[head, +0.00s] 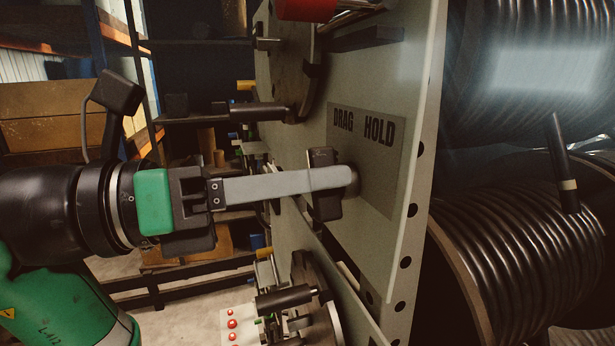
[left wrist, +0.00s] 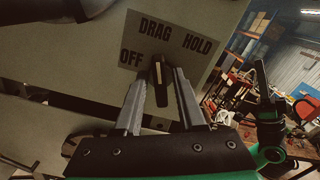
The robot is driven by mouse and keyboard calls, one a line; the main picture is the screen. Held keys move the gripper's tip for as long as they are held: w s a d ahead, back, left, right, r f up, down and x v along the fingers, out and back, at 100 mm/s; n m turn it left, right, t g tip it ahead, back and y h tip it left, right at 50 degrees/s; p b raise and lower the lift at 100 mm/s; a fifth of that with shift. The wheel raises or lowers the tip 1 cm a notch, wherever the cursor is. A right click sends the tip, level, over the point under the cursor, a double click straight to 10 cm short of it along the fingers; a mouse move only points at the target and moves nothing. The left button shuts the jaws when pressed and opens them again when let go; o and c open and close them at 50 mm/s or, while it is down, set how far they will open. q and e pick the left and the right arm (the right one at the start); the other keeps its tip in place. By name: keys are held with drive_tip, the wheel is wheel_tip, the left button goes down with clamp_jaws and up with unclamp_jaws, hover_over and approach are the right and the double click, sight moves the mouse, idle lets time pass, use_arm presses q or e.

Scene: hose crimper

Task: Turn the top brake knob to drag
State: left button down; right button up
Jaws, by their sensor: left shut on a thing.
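The top brake knob is a black bar knob (head: 323,158) on the upright grey panel, beside a label plate (head: 378,165) reading DRAG and HOLD. My left gripper (head: 338,178) reaches in from the left, its grey finger across the knob. In the left wrist view, the knob (left wrist: 160,82) sits between the two fingers, and the gripper (left wrist: 157,84) is shut on it. The label plate (left wrist: 165,45) there also reads OFF. The knob's pale mark points up toward DRAG, between OFF and HOLD. The finger hides part of the knob in the head view. My right gripper is not in view.
A red part (head: 305,9) and black handles (head: 258,112) stick out near the panel's left edge. A lower black handle (head: 284,299) is below my arm. Large hose reels (head: 525,265) stand at the right. Shelving (head: 75,112) is behind at the left.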

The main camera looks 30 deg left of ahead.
use_arm(q)
drive_tip(key=shift+n, duration=0.6)
drive_tip(key=c, duration=0.8)
unclamp_jaws()
drive_tip(key=shift+a, duration=0.1)
drive_tip(key=b+v, duration=0.3)
drive_tip(key=v, duration=0.8)
drive_tip(key=shift+s+a+b, duration=0.2)
drive_tip(key=shift+s+b, duration=0.05)
drive_tip(key=shift+b, duration=0.15)
